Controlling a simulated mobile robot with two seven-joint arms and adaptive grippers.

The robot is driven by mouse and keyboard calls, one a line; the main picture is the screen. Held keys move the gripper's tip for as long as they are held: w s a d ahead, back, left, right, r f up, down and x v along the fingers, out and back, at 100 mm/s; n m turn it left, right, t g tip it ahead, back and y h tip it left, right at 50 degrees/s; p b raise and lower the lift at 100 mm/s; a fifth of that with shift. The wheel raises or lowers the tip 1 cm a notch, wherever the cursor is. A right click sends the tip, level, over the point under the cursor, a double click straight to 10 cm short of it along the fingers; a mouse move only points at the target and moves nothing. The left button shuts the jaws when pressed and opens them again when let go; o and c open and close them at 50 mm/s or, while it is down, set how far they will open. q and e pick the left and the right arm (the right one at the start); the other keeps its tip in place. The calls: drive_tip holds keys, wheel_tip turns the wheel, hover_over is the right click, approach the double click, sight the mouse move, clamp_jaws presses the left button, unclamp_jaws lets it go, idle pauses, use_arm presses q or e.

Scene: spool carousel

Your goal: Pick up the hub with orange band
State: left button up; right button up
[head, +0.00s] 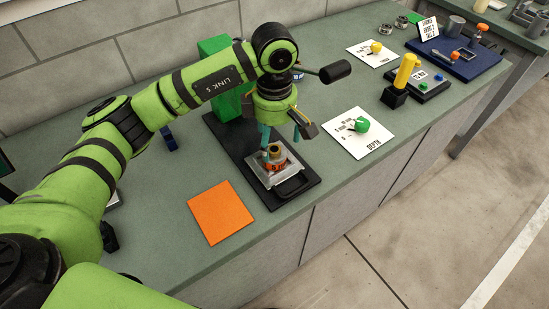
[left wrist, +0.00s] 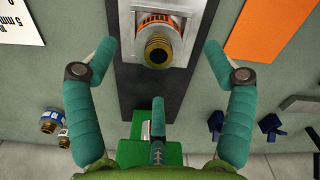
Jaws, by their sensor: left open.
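A hub (head: 274,151) with a brass threaded end stands in a silver fixture (head: 261,175) on a black base, with orange showing around its lower part. In the left wrist view the hub (left wrist: 156,46) points its brass end at the camera, with orange markings behind it. My left gripper (head: 281,136) is open above the fixture. In the left wrist view its teal fingers (left wrist: 165,62) are spread on either side of the hub, apart from it, and hold nothing. My right gripper is not in view.
A green block (head: 214,48) stands behind the fixture. An orange square (head: 220,211) lies left of the base. White cards, one with a green knob (head: 361,125), lie to the right. A small blue-banded part (left wrist: 50,121) and dark blue blocks (left wrist: 269,124) show in the wrist view.

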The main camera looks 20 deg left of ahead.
sight(274, 149)
use_arm(q)
wheel_tip(274, 149, down, 4)
drive_tip(key=p, duration=0.2)
drive_tip(key=shift+f+p, duration=0.15)
drive_tip(key=shift+p, duration=0.2)
drive_tip(key=shift+f, duration=0.35)
drive_tip(key=shift+w+f, duration=0.1)
drive_tip(key=shift+f, duration=0.1)
drive_tip(key=c, duration=0.7)
clamp_jaws()
drive_tip(key=shift+r, duration=0.1)
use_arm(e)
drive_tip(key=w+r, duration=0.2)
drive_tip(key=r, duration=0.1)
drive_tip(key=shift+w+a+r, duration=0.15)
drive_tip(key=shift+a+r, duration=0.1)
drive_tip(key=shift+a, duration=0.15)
